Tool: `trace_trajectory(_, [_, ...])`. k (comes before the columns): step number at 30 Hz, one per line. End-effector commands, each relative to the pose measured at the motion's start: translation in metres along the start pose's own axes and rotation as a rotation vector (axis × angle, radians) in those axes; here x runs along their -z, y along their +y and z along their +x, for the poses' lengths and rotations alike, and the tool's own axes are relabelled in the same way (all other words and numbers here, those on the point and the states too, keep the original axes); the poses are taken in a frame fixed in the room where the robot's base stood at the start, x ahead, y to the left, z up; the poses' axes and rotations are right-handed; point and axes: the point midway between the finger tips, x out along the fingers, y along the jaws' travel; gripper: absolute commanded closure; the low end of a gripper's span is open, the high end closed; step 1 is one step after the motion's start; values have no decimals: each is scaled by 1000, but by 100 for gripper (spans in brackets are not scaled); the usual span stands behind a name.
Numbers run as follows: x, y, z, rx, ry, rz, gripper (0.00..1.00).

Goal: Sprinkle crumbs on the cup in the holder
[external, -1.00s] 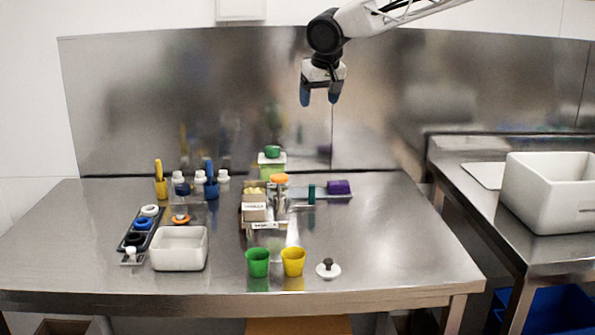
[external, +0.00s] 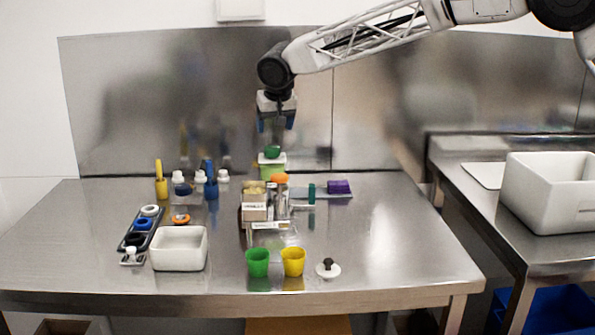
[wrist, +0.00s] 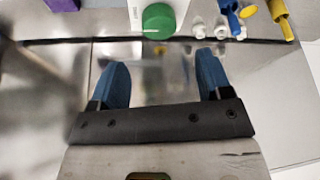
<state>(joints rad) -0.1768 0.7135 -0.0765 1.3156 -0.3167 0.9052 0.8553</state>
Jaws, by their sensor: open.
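My gripper (external: 276,123) is open and empty, high above the back of the table. Its blue fingers show apart in the wrist view (wrist: 162,68). A pale container with a green lid (external: 272,153) stands at the back of the table, below my gripper. That green lid also shows ahead of the fingertips, roughly centred, in the wrist view (wrist: 158,20). I cannot tell whether it holds the crumbs. A green cup (external: 257,262) and a yellow cup (external: 293,262) stand at the front. Which thing is the holder, and whether a cup is in it, is unclear.
A labelled box (external: 254,209) and an orange-topped metal piece (external: 279,179) crowd the middle. A purple block (external: 339,187) lies right of them. A white bin (external: 179,249), dark tray (external: 131,257) and yellow pot (external: 161,189) are left. The table's right side is mostly clear.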

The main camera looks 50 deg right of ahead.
Motion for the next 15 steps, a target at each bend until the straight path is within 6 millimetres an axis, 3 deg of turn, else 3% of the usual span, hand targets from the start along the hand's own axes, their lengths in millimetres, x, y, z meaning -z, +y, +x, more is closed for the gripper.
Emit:
trace_trajectory(8, [0,0,3,0,-1,0,28])
trace_trajectory(15, [0,0,19,-1,-1,0,28])
